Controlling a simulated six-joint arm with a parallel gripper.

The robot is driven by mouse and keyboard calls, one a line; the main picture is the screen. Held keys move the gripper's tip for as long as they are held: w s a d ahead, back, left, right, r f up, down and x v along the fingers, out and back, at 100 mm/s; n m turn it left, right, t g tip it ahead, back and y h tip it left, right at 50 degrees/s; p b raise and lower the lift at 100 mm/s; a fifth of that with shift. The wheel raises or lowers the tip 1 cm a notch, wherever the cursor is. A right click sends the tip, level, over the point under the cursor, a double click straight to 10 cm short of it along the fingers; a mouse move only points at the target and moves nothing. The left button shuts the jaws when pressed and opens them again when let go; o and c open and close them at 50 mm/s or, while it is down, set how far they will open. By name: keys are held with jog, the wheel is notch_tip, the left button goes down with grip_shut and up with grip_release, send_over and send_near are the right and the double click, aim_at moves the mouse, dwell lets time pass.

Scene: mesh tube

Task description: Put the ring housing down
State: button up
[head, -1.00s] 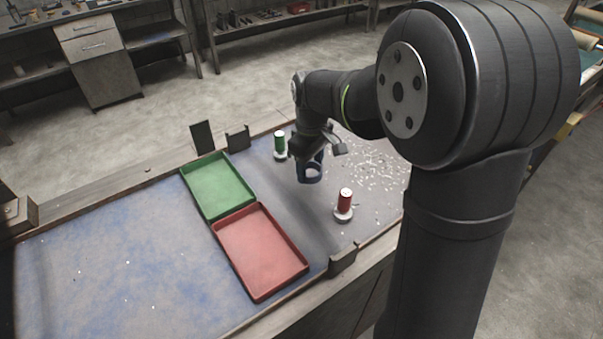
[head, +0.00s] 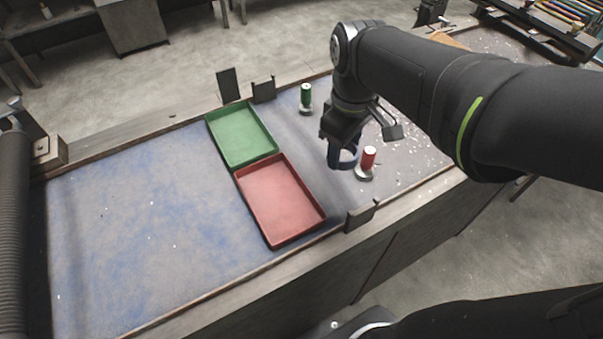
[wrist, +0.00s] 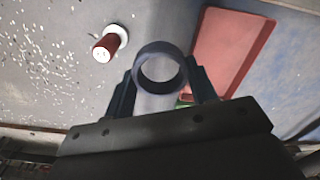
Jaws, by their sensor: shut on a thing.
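The ring housing, a dark blue ring, is between the fingers of my gripper (head: 343,152) in the head view, just left of a red cylinder (head: 368,158) on a pale round base. My gripper is shut on it. In the wrist view the ring housing (wrist: 158,47) shows its round opening facing the camera, with one finger of my gripper (wrist: 162,90) on each side. The red cylinder is at its upper left there. The ring appears held above the table; the exact height cannot be told. My wrist partly hides the ring in the head view.
An empty red tray (head: 280,200) lies left of the ring, with an empty green tray (head: 240,135) behind it. A green cylinder (head: 306,95) stands farther back. Small dark upright plates stand by the table edges. The blue-grey table (head: 140,230) is largely clear at left.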

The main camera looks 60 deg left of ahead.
jog(key=s+d, duration=0.2)
jog(key=s, duration=0.1)
send_over(279, 201)
notch_tip(279, 201, down, 7)
jog(key=shift+f, duration=2.1)
jog(key=shift+f, duration=0.2)
jog(key=o, duration=1.2)
jog(key=shift+r, duration=0.1)
notch_tip(279, 201, up, 12)
jog(key=shift+r, duration=0.1)
